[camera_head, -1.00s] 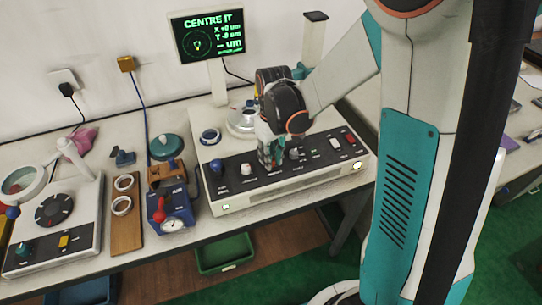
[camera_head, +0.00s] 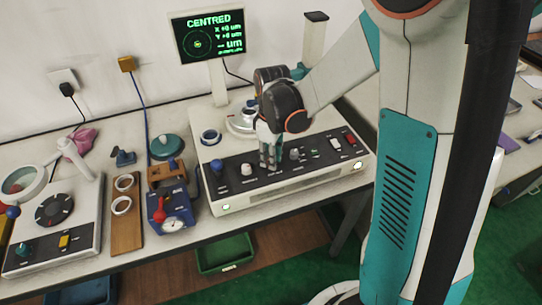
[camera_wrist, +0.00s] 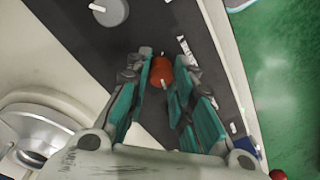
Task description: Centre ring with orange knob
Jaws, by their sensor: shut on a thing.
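The orange knob (camera_wrist: 161,72) is on the dark panel of the white instrument (camera_head: 300,180), between my fingers in the wrist view. My gripper (camera_head: 270,164) points down over the panel and is shut on the knob. The head view does not show the knob clearly behind the fingers. The round stage with the metallic ring (camera_wrist: 40,138) shows at lower left in the wrist view, cut by the frame edge. In the head view my wrist partly hides the stage (camera_head: 238,124). The screen (camera_head: 207,34) reads CENTRED, with X and Y at +0 um.
A blue knob (camera_head: 217,166), a white knob (camera_head: 246,169) and a grey knob (camera_head: 295,154) flank my gripper on the panel. A wooden board (camera_head: 127,238) with two rings and a blue gauge box (camera_head: 172,212) stand left of the instrument.

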